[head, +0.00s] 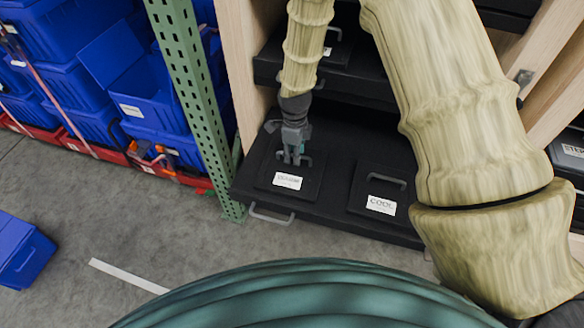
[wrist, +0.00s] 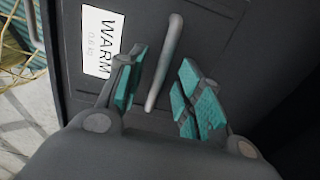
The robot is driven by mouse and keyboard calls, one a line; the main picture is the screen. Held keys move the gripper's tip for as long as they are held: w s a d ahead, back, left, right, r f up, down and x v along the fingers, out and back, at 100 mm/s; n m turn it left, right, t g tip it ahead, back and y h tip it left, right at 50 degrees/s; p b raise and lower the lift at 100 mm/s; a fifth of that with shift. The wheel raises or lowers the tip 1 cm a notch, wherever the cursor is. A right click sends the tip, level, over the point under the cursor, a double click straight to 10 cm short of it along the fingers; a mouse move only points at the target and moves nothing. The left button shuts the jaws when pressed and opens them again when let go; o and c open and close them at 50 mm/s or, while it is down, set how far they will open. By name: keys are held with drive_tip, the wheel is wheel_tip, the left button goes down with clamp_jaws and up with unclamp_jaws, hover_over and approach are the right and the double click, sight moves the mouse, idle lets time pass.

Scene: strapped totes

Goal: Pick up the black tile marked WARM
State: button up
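The black tile marked WARM (head: 272,179) lies on the left of a dark shelf in the head view, beneath my gripper. In the wrist view its white label (wrist: 101,42) reads WARM, and its grey bar handle (wrist: 163,65) stands up from the black face. My gripper (head: 294,158) is over the tile's handle in the head view. In the wrist view my gripper (wrist: 158,90) is open, with teal pads on either side of the handle. A gap shows between the handle and the right pads; the left pad is close to the handle.
A second black tile marked COOL (head: 378,188) lies to the right on the same shelf (head: 322,222). A green perforated post (head: 190,80) stands left of the shelf. Blue totes (head: 75,85) are stacked farther left. More dark shelving (head: 360,80) is behind.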

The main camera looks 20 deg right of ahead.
drive_tip(key=shift+f, duration=0.75)
drive_tip(key=shift+c, duration=0.4)
clamp_jaws()
